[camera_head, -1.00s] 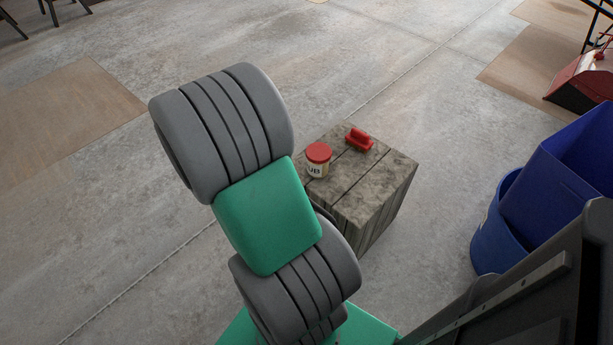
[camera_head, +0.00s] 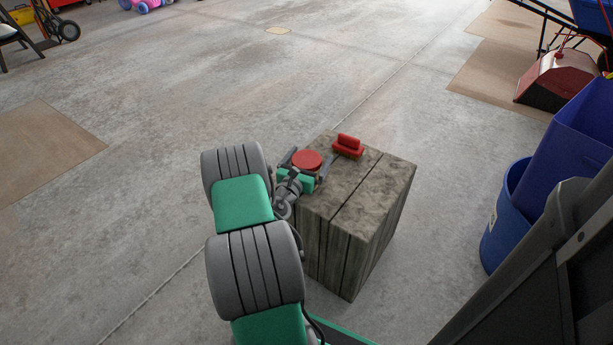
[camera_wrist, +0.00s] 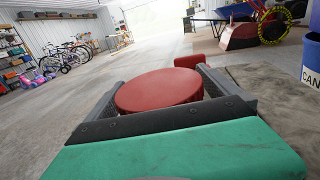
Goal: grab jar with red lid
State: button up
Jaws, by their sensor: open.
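The jar's round red lid (camera_head: 307,160) shows at the left edge of the wooden block in the head view; the jar's body below it is hidden by my gripper. My gripper (camera_head: 308,166) is at the jar, with one finger on either side of the lid. In the wrist view the red lid (camera_wrist: 160,91) sits between the two dark fingers of my gripper (camera_wrist: 162,88). The jaws are open around it. I cannot tell whether either finger touches the jar.
The weathered wooden block (camera_head: 363,195) bears the jar. A small red object (camera_head: 348,146) stands on it just behind the jar. Blue bins (camera_head: 510,215) stand to the right, with a red-and-black item (camera_head: 560,80) farther back.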

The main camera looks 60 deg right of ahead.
jog(key=shift+c, duration=0.6)
jog(key=c, duration=1.5)
